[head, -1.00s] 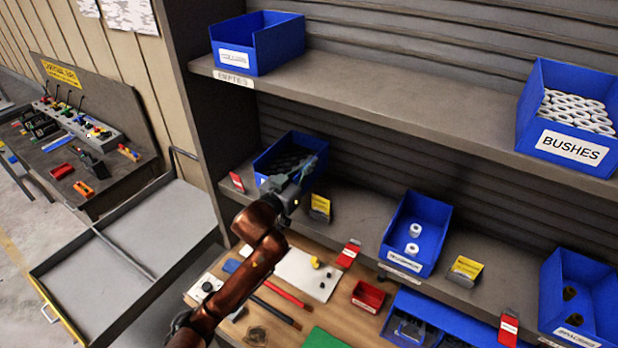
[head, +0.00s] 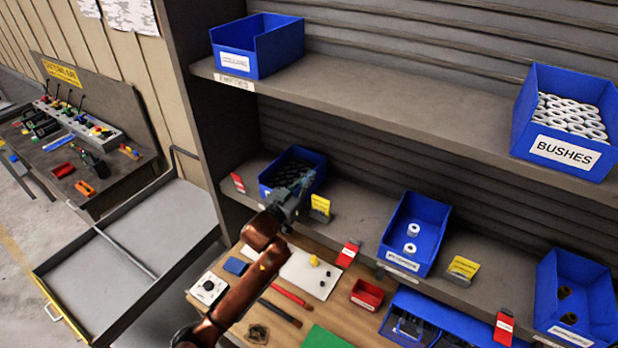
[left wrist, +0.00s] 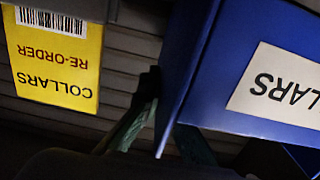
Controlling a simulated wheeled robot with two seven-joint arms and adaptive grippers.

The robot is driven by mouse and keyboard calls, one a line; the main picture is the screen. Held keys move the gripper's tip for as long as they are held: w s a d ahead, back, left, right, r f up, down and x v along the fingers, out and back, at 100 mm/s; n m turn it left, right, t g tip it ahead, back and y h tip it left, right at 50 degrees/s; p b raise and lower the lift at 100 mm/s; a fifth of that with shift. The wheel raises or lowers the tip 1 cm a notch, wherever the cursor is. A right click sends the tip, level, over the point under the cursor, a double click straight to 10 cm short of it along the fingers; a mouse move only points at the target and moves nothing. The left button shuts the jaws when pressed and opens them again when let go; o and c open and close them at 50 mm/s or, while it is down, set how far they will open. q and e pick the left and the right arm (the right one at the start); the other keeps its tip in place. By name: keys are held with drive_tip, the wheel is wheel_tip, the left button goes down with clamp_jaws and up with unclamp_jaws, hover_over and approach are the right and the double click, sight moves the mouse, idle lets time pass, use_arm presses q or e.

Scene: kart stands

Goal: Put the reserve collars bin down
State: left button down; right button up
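The blue collars bin (head: 312,164), holding dark parts, is at the left end of the middle shelf (head: 345,226). My left gripper (head: 297,192) is at its front, with the arm coming up from below. In the left wrist view the bin (left wrist: 225,75) shows close up, its upside-down label (left wrist: 285,88) partly cut off. The fingers (left wrist: 168,130) lie on either side of the bin's front wall edge and appear shut on it. Whether the bin's base touches the shelf is hidden by the gripper. My right gripper is not in view.
A yellow collars re-order card (head: 320,206) stands just right of the bin, and a red card (head: 238,183) to its left. Another blue bin (head: 410,240) stands further right. The upper shelf (head: 370,95) carries an empty-looking blue bin (head: 280,48) and a bushes bin (head: 562,150).

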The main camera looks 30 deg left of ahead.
use_arm(q)
drive_tip(key=c, duration=2.6)
unclamp_jaws()
drive_tip(key=shift+f, duration=0.1)
drive_tip(key=o, duration=0.4)
drive_tip(key=shift+o, duration=0.2)
drive_tip(key=shift+s, duration=0.2)
drive_tip(key=s, duration=0.3)
drive_tip(key=s+b, duration=0.1)
drive_tip(key=s, duration=0.3)
drive_tip(key=s+b, duration=0.1)
drive_tip(key=s, duration=0.2)
drive_tip(key=shift+s+a, duration=0.2)
drive_tip(key=shift+a, duration=0.2)
drive_tip(key=shift+s+r, duration=0.2)
drive_tip(key=shift+s, duration=0.45)
